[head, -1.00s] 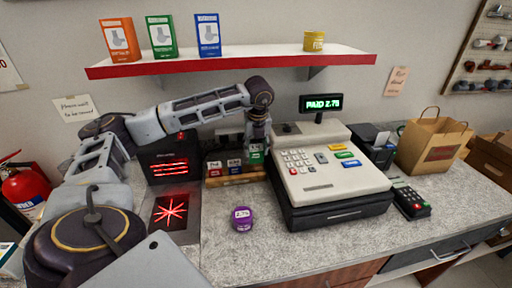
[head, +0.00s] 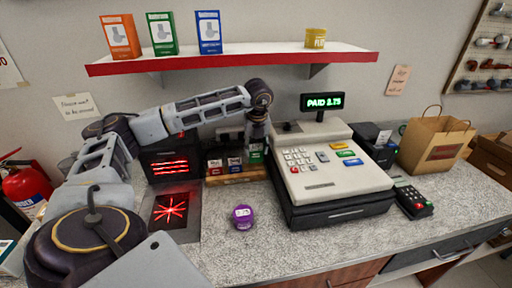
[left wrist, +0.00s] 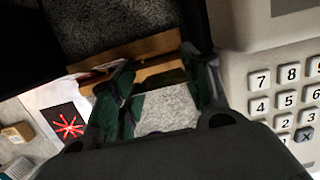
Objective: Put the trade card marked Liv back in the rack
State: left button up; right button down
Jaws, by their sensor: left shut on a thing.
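My left gripper (head: 257,140) is in the head view, pointing down at the right end of the wooden card rack (head: 236,177), and is shut on a green card (head: 256,154). The card is upright at the rack's right end; its label is too small to read, and I cannot tell whether its lower edge is seated. A red card (head: 215,167) and a dark blue card (head: 235,164) stand to its left in the rack. The left wrist view shows the fingers (left wrist: 165,90) by the rack's wooden strip (left wrist: 150,52). My right gripper is not in view.
The cash register (head: 325,175) stands close to the right of the rack. A black device with red lights (head: 172,165) is to the left. A purple round item (head: 242,217) sits on the counter in front. The red-edged shelf (head: 235,63) hangs above. The front counter is mostly clear.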

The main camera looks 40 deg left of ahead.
pick_arm(q)
jog(key=shift+w+a+f, duration=0.25)
jog(key=shift+a+f, duration=0.05)
jog(key=shift+f, duration=0.05)
jog(key=shift+w+a+f+b, duration=0.2)
jog(key=shift+f+b, duration=0.35)
jog(key=shift+f, duration=0.3)
jog(key=shift+w+a+f+b, duration=0.1)
jog(key=shift+a+f+b, duration=0.1)
jog(key=shift+f+b, duration=0.5)
jog(key=shift+f, duration=0.8)
jog(key=shift+f+b, duration=0.55)
jog(key=shift+b, duration=0.05)
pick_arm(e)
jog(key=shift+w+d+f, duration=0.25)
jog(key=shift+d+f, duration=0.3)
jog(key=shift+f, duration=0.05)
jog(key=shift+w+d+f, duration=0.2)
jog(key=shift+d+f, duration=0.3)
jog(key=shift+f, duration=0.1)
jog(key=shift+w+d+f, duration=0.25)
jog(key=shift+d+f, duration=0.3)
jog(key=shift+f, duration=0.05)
pick_arm(q)
jog(key=shift+f, duration=0.1)
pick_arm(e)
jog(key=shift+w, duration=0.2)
